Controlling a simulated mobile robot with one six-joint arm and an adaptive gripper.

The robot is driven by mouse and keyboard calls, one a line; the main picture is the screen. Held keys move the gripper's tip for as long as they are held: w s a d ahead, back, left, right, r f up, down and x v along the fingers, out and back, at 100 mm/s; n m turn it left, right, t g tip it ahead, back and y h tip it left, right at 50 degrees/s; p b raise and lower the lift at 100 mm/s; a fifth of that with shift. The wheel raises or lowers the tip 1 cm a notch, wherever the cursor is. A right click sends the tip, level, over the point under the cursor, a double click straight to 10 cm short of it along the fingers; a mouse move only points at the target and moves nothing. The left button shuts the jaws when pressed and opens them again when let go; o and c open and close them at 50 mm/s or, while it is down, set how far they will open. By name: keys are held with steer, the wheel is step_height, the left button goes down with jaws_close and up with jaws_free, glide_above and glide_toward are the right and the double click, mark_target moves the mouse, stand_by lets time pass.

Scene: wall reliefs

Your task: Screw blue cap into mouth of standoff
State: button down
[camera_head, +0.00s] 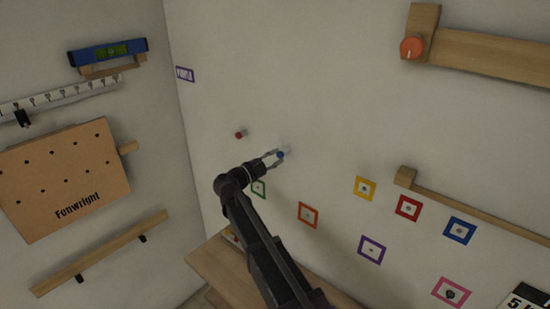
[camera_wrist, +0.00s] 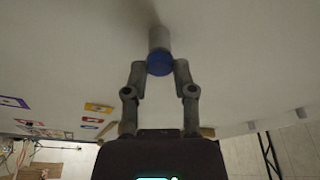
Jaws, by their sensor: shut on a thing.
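The blue cap (camera_wrist: 159,66) sits between the fingertips of my gripper (camera_wrist: 160,75), which is shut on it. The cap is at the near end of a pale cylindrical standoff (camera_wrist: 159,38) that sticks out from the wall. Cap and standoff look in line and touching in the wrist view; I cannot tell how far the cap is screwed in. In the head view the cap (camera_head: 281,155) shows as a small blue spot at the tips of my gripper (camera_head: 279,157), close to the wall.
A standoff with a red cap (camera_head: 240,134) is on the wall, up and left of my gripper. Coloured square frames (camera_head: 308,215) are spread on the wall below and right. A wooden shelf (camera_head: 215,270) lies low, beneath my arm. The wall above my gripper is clear.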

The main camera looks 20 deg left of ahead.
steer(key=c, duration=0.7)
jaws_free()
steer(key=shift+n, duration=0.3)
steer(key=n+t+b, duration=0.1)
steer(key=n, duration=0.3)
steer(key=shift+d+f, duration=0.1)
steer(key=shift+f, duration=0.05)
steer(key=shift+n+y+b, duration=0.3)
steer(key=shift+n+y, duration=0.1)
steer(key=shift+n, duration=0.4)
steer(key=shift+n+t, duration=0.3)
steer(key=shift+t, duration=0.1)
steer(key=n+y, duration=0.1)
steer(key=n, duration=0.1)
steer(key=n+t, duration=0.1)
steer(key=n, duration=0.2)
steer(key=shift+d+y+b, duration=0.1)
steer(key=shift+y+b, duration=0.25)
steer(key=shift+y, duration=0.05)
steer(key=shift+n, duration=0.5)
